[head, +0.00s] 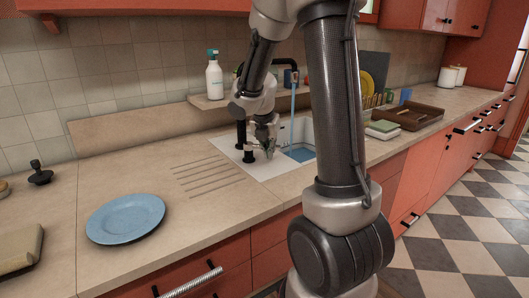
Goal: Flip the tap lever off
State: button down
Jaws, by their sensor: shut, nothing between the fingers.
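The black tap spout (290,74) shows in the head view beyond my arm. A blue stream of water (293,100) runs from it into the white sink (308,128), where blue water (299,153) lies. Black upright tap fittings (248,156) stand on the white sink deck, just left of my gripper. I cannot tell clearly which part is the lever. My gripper (269,154) points down at the sink's left side, close to these fittings. It is shut and empty. Whether it touches a fitting cannot be told. My arm hides part of the tap and sink.
A soap bottle (214,78) stands on a ledge behind the sink. A blue plate (126,217) lies on the counter (165,250) at left. A brown tray (408,117), folded cloths (382,129) and a yellow plate (367,83) are right of the sink. The counter's middle left is clear.

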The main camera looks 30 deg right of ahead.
jog(key=shift+w+d+n, duration=0.2)
jog(key=shift+d+n, duration=0.2)
jog(key=shift+d, duration=0.05)
jog(key=shift+w+d, duration=1.05)
jog(key=shift+d, duration=0.25)
